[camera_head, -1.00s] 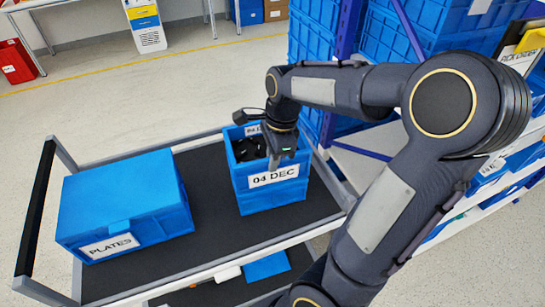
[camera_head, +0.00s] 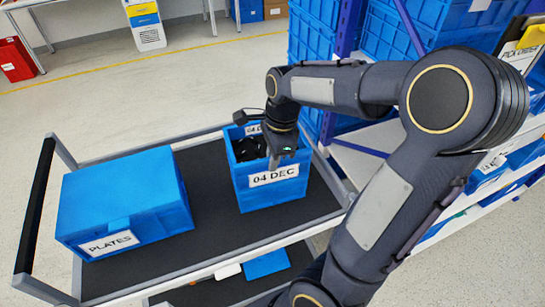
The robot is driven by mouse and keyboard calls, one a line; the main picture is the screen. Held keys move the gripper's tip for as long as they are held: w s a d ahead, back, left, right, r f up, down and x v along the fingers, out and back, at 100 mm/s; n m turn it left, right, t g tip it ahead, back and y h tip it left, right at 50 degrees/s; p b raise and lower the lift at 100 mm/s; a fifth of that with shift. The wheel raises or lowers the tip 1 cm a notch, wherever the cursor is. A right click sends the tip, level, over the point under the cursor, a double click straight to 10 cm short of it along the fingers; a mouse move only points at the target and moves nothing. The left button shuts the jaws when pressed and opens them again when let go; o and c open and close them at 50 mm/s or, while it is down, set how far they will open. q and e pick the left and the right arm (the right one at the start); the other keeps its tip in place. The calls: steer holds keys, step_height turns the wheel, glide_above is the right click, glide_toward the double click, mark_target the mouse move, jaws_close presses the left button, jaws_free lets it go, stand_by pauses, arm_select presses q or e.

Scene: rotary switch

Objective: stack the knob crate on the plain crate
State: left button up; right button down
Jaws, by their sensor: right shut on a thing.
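The knob crate (camera_head: 262,193) is an open blue crate labelled "04 DEC" with dark parts inside. It is upright over the right half of the cart's dark deck; I cannot tell whether it touches the deck. A blue crate (camera_head: 120,200) labelled "PLATES", with a flat closed top, sits on the left half of the deck and seems to be the plain crate. My right gripper (camera_head: 282,153) points down at the knob crate's front rim, above the label, and is shut on that wall. Its fingertips are partly hidden. My left gripper is out of view.
The cart's deck (camera_head: 213,205) is bare between the two crates. The cart has a grey rim and a black handle (camera_head: 35,205) at left. Shelves with blue crates (camera_head: 420,30) stand at the right and back. A blue item (camera_head: 266,264) lies on a lower level.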

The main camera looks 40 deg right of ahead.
steer(key=shift+f, duration=0.1)
stand_by(0.3)
steer(key=c, duration=1.4)
jaws_free()
steer(key=r, duration=0.5)
steer(key=d+r, duration=0.1)
steer(key=r, duration=0.1)
steer(key=shift+s+r+p, duration=0.2)
steer(key=shift+r+p, duration=0.1)
steer(key=shift+r, duration=0.05)
